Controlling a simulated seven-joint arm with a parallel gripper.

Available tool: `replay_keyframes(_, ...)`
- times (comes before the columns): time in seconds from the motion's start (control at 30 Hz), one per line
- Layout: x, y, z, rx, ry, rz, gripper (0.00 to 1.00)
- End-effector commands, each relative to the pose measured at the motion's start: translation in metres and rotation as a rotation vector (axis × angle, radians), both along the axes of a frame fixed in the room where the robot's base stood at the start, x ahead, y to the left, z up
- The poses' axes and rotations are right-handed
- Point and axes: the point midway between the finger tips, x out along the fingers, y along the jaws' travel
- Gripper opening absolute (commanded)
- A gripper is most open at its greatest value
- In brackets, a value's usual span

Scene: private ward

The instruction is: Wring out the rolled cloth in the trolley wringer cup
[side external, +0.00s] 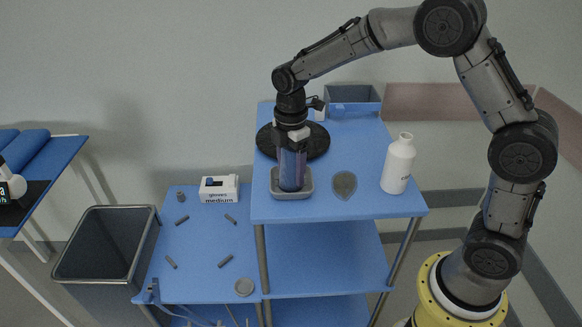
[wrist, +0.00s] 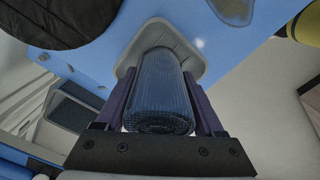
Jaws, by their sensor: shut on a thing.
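The rolled cloth (wrist: 160,90) is a dark blue ribbed cylinder. My gripper (side external: 291,160) is shut on it, with one finger on each side in the wrist view (wrist: 160,105). In the side external view the cloth (side external: 291,172) stands upright between the fingers. Its lower end is in the grey wringer cup (side external: 292,194), a shallow squarish holder on the blue trolley top (side external: 340,206). The cup's grey rim also shows around the cloth's far end in the wrist view (wrist: 190,55). The cloth's bottom is hidden inside the cup.
A white bottle (side external: 398,165) and a grey shield-shaped piece (side external: 344,184) stand right of the cup. A black disc (side external: 316,141) and a grey-blue bin (side external: 352,96) are behind. A glove box (side external: 219,189) sits on the lower blue surface, left, with several small grey pieces.

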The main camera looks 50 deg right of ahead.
Motion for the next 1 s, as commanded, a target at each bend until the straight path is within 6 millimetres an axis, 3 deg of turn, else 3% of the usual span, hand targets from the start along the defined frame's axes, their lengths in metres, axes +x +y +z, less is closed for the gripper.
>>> replay_keyframes(0.2,-0.002,-0.001,-0.003,-0.002,0.008,0.168,0.0)
replay_keyframes(0.53,-0.001,-0.001,0.0,-0.002,0.006,0.175,0.0)
replay_keyframes(1.0,0.0,-0.001,0.052,-0.001,-0.001,0.173,0.0)
